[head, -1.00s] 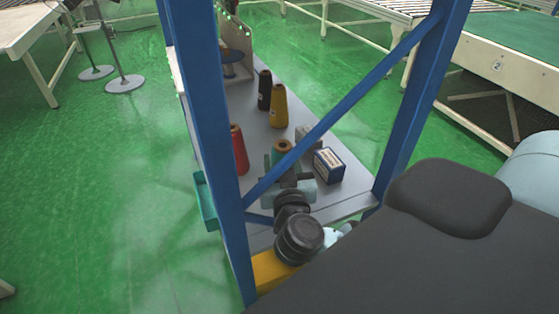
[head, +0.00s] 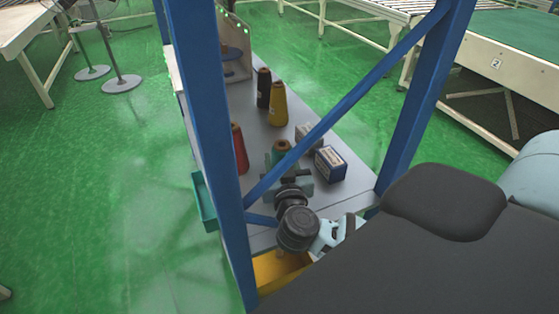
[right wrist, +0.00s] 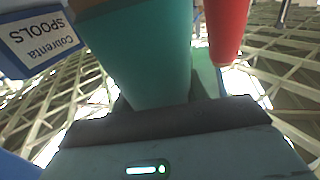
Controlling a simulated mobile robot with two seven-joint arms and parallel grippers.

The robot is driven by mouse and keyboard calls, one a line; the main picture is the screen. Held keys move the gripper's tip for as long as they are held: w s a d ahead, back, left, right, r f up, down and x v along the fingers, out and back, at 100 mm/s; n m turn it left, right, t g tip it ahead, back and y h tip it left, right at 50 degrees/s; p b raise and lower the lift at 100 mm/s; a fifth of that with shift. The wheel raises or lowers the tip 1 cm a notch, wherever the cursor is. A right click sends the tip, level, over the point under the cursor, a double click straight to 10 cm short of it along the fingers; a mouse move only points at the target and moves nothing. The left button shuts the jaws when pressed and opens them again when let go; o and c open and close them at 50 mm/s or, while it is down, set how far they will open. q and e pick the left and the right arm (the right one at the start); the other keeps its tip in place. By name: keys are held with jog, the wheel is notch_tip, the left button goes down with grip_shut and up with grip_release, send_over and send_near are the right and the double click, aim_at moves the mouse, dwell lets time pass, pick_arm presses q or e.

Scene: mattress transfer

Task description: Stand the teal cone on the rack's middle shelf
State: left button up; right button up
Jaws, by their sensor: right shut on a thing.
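The teal cone (head: 283,148) shows its brown top between the fingers of my right gripper (head: 285,166) in the head view, over the grey shelf (head: 262,190) of the blue rack (head: 207,130). In the right wrist view the teal cone (right wrist: 145,55) fills the middle, with my right gripper (right wrist: 165,118) shut on it. The cone looks about upright in the head view. Its base is hidden behind the gripper, so I cannot tell whether it touches the shelf. My left gripper is not in view.
A red cone (head: 239,150), a yellow cone (head: 278,105) and a black cone (head: 263,88) stand on the shelf. A blue-and-white box (head: 331,164) is close right of the gripper, with another box (head: 308,134) behind. The rack's diagonal brace (head: 345,98) crosses in front.

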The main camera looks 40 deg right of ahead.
jog(key=shift+s+f, duration=0.1)
jog(key=shift+f, duration=0.4)
jog(key=o, duration=1.2)
jog(key=shift+f, duration=0.15)
jog(key=shift+c, duration=0.2)
jog(key=shift+a+f, duration=0.1)
jog(key=shift+r, duration=0.35)
jog(key=shift+s+a+r, duration=0.15)
jog(key=shift+s, duration=0.05)
jog(key=v, duration=1.1)
jog(key=shift+s+r, duration=0.2)
jog(key=shift+r, duration=0.2)
